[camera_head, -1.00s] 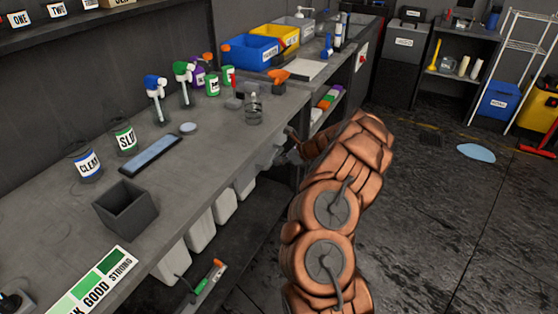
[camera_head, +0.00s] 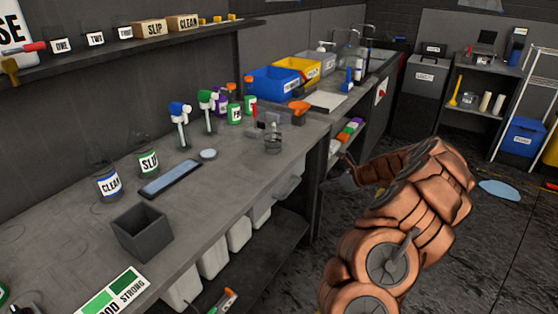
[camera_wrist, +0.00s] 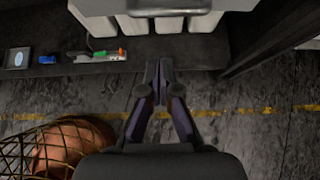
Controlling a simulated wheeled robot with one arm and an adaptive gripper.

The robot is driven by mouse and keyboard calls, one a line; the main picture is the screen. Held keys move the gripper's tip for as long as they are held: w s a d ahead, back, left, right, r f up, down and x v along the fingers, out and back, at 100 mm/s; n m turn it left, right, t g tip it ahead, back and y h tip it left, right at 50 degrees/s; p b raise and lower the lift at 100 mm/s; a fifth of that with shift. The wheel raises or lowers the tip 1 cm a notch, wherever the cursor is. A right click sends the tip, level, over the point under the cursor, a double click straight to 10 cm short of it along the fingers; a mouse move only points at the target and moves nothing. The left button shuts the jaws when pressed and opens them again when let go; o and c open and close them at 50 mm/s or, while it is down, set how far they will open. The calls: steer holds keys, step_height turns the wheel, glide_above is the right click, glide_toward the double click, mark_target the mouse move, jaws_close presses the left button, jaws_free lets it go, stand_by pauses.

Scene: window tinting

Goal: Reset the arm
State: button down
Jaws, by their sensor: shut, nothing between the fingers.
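My gripper (camera_wrist: 160,75) points down in the wrist view, with its two fingers meeting at the tips. It is shut and empty, above the dark floor (camera_wrist: 215,125) just off the bench's lower shelf (camera_wrist: 185,48). In the head view my copper-coloured arm is folded at the lower right, beside the front of the workbench (camera_head: 225,185). Its far end reaches toward the bench edge, and the fingers are not clearly seen there.
White containers (camera_head: 214,256) hang under the bench top. A blue puddle (camera_head: 500,190) lies on open floor at right.

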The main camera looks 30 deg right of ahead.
steer(key=a+r+n+g+y, duration=0.1)
steer(key=a+r+n, duration=0.3)
steer(key=a, duration=0.5)
steer(key=a+r+n+g+y, duration=0.15)
steer(key=a+r+n, duration=0.25)
steer(key=a, duration=0.5)
steer(key=a+r+n+g+y, duration=0.1)
steer(key=a+r+n+g, duration=0.2)
steer(key=a, duration=0.5)
steer(key=s+a+r+n+g, duration=0.1)
steer(key=s+a+r+n, duration=0.1)
steer(key=s+a+n, duration=0.6)
steer(key=s+a+n+g+h, duration=0.2)
steer(key=s+a, duration=0.4)
steer(key=s+d+f+n+g+h, duration=0.1)
steer(key=s+n+h, duration=0.5)
steer(key=s, duration=1.6)
steer(key=n+g+p, duration=0.1)
steer(key=n, duration=0.2)
steer(key=shift+s+d+f+n+g, duration=0.15)
steer(key=shift+s+d+n+g, duration=0.05)
steer(key=shift+d+n+g, duration=0.2)
